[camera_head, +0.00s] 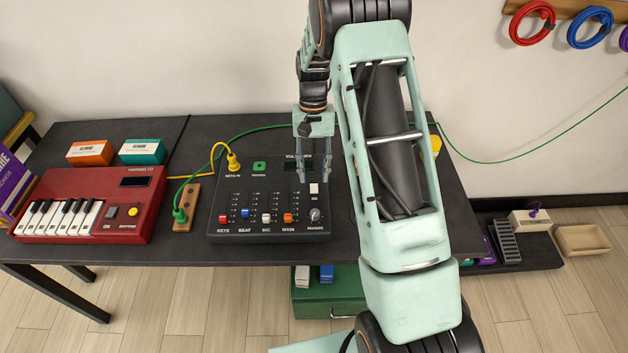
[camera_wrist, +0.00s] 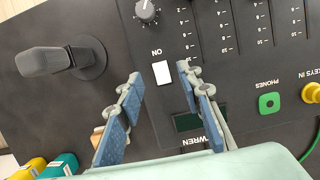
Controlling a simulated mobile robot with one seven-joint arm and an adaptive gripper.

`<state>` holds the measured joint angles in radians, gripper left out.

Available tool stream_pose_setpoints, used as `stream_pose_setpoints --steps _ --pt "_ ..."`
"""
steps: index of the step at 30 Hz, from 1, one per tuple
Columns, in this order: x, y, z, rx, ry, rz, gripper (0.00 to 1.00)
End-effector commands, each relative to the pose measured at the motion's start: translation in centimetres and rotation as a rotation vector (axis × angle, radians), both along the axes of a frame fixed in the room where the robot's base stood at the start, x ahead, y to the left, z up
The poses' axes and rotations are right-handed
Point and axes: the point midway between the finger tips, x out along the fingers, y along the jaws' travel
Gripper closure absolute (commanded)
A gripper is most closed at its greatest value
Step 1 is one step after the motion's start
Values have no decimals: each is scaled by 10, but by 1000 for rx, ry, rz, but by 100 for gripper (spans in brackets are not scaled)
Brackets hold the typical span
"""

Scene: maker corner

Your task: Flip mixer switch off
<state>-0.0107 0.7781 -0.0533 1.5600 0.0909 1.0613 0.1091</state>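The black mixer (camera_head: 262,224) lies on the dark table, with faders, a grey knob (camera_wrist: 146,10) and a dark display (camera_wrist: 188,122). Its white switch (camera_head: 314,188) is at the right side, by the label "ON". In the wrist view the switch (camera_wrist: 162,74) looks like a plain white rectangle; I cannot tell which way it is set. My gripper (camera_head: 315,176) points down over the mixer, open and empty. In the wrist view the fingertips (camera_wrist: 159,84) are on either side of the switch; touching or apart is not clear.
A dark microphone (camera_wrist: 45,61) stands beside the mixer on the knob side. A red keyboard (camera_head: 90,226) is at the left, with orange (camera_head: 91,153) and teal (camera_head: 142,151) boxes behind. Yellow (camera_head: 217,160) and green (camera_head: 190,194) cables run near the mixer. My arm hides the table's right part.

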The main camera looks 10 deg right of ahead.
Motion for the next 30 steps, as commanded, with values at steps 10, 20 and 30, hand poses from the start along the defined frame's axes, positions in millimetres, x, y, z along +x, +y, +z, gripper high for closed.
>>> stream_pose_setpoints --steps 10,20,30 --pt "18 -4 66 0 -3 -1 67" --pt "21 -5 81 0 0 -1 67" --pt "21 -4 81 0 -1 -1 67"
